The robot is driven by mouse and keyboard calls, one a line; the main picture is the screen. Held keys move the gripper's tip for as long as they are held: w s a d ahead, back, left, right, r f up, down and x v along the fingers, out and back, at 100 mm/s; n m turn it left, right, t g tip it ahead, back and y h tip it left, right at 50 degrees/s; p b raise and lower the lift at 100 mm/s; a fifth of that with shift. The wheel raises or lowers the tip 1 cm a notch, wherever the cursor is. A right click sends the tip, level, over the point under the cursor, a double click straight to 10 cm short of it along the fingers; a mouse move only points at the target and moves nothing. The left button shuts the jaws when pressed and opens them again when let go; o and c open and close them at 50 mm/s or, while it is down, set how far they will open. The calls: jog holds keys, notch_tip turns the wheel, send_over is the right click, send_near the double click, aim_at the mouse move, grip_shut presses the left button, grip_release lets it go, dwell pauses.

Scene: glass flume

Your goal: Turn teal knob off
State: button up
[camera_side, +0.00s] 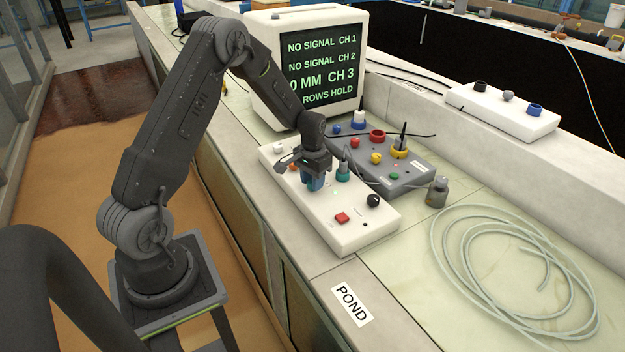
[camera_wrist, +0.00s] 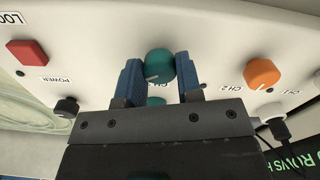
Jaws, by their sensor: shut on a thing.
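The teal knob (camera_wrist: 158,65) stands on the white control box (camera_side: 310,222), with a white mark on its face toward the lower left in the wrist view. My gripper (camera_wrist: 160,82) has its blue fingers on either side of the knob, shut on it. In the side view my gripper (camera_side: 315,183) points down at the box and hides the knob. A teal plug (camera_side: 343,171) stands just behind the fingers, and a teal piece (camera_wrist: 157,101) shows partly below the knob in the wrist view.
An orange knob (camera_wrist: 263,72) sits beside my fingers. A red button (camera_side: 342,218) and black knob (camera_side: 373,200) are on the same box. A grey box (camera_side: 410,172) with coloured sockets and cables is behind. The monitor (camera_side: 318,70) reads "NO SIGNAL" for CH 1 and CH 2.

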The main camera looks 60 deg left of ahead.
jog(key=n, duration=1.1)
jog(key=shift+n, duration=0.3)
dwell(0.4)
jog(key=o, duration=0.9)
jog(key=shift+o, duration=0.2)
jog(key=shift+r, duration=0.1)
notch_tip(320, 180, up, 14)
